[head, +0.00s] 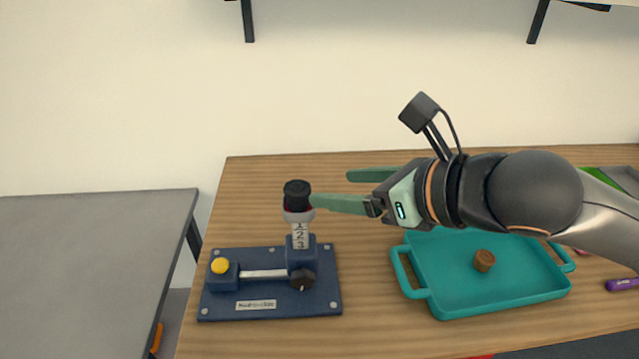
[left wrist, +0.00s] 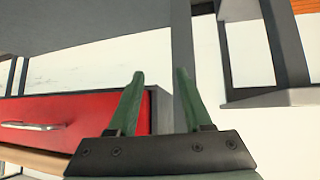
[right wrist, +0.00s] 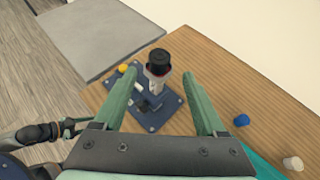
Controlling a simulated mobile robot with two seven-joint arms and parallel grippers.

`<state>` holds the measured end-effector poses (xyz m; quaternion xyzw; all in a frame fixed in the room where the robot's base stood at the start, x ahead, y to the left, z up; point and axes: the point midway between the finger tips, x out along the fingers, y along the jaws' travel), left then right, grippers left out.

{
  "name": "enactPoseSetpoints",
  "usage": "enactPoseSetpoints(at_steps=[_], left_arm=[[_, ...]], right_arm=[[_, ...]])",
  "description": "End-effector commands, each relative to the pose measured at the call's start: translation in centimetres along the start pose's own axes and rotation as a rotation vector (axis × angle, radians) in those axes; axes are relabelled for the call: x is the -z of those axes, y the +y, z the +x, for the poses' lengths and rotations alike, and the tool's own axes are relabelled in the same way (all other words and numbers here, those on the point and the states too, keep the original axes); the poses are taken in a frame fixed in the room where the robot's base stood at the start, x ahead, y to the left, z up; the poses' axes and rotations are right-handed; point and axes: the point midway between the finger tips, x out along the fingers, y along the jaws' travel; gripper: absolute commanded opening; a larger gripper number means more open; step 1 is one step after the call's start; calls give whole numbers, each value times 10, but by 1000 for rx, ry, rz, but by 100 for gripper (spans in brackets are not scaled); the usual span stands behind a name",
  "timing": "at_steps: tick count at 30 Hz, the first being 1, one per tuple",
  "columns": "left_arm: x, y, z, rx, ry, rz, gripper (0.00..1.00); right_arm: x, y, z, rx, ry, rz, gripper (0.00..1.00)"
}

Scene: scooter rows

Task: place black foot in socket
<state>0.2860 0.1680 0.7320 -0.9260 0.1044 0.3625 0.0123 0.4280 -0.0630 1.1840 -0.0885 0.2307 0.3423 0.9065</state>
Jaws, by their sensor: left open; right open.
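The black foot (head: 297,191) sits upright on top of a short post marked with numbers (head: 300,236). A pale and reddish collar (head: 298,214) shows just under it; I cannot tell how deep the foot sits. The post stands on a dark blue fixture (head: 330,300). My right gripper (head: 330,187) is open, just right of the foot. One fingertip overlaps the collar's edge in the head view. In the right wrist view the foot (right wrist: 157,57) appears beyond and between the open fingers. My left gripper (left wrist: 160,72) is open and empty, away from the fixture.
A teal tray (head: 446,306) with a brown foot (head: 484,260) stands right of the fixture. A blue cap (right wrist: 241,120) and a whitish cap (right wrist: 292,163) show in the right wrist view. A grey table (head: 90,250) is at left. A red drawer (left wrist: 75,120) faces my left gripper.

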Motion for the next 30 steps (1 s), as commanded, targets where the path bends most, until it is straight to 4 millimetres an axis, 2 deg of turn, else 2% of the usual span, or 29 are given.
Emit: enactPoseSetpoints(at_steps=[3,8,30], left_arm=[[1,0,-1,0,0,0,50],[2,0,-1,0,1,0,50],[2,0,-1,0,1,0,50]], right_arm=[[-1,-1,-17,2,-1,1,73],[0,0,-28,1,0,1,73],[0,0,-29,-1,0,1,73]])
